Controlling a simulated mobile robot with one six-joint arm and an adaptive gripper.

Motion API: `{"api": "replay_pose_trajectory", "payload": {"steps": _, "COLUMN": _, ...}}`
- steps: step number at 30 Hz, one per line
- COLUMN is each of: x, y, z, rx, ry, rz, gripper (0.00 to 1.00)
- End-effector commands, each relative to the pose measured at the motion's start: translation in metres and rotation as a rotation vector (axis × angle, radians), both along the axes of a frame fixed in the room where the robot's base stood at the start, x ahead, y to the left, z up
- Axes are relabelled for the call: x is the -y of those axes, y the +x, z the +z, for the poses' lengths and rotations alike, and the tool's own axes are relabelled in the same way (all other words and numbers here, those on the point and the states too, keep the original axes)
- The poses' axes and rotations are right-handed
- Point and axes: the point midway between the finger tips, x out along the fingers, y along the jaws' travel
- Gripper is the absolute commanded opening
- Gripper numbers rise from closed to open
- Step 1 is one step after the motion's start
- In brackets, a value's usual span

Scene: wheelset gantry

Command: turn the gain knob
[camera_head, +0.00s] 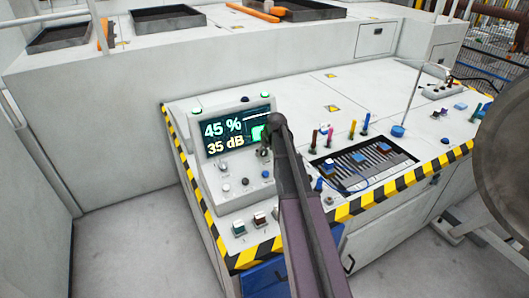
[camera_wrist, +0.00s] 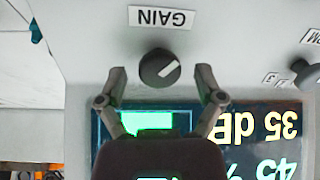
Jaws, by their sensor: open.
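The gain knob (camera_wrist: 160,68) is a dark round knob with a pale pointer line, in the upper middle of the wrist view. A white label reading GAIN, upside down, is beside it. My gripper (camera_wrist: 161,76) is open, one finger on each side of the knob with a visible gap to each. I cannot tell how far the fingertips are from the panel. The display (camera_head: 237,130) reads 45 % and 35 dB in the head view, with a green block at its right. In that view my arm and gripper crowd the knob's place, so it cannot be made out.
Another knob (camera_wrist: 305,73) is at the wrist view's right edge. The console has two rocker switches (camera_head: 249,223) below the panel. Yellow-black striped edges border the console.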

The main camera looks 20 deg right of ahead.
Motion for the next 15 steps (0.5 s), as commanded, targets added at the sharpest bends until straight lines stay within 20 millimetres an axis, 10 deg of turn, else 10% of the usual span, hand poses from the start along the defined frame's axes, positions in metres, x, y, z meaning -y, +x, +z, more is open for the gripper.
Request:
{"api": "replay_pose_trajectory", "payload": {"steps": 3, "x": -0.0001, "y": 0.0000, "z": 0.0001, "rx": 0.000, "ry": 0.000, "rz": 0.000, "gripper": 0.80}}
{"api": "replay_pose_trajectory", "payload": {"steps": 11, "x": -0.0002, "y": -0.0001, "z": 0.0001, "rx": 0.000, "ry": 0.000, "rz": 0.000, "gripper": 0.06}}
{"api": "replay_pose_trajectory", "payload": {"steps": 15, "x": -0.0003, "y": -0.0001, "z": 0.0000, "rx": 0.000, "ry": 0.001, "rz": -0.001, "gripper": 0.06}}
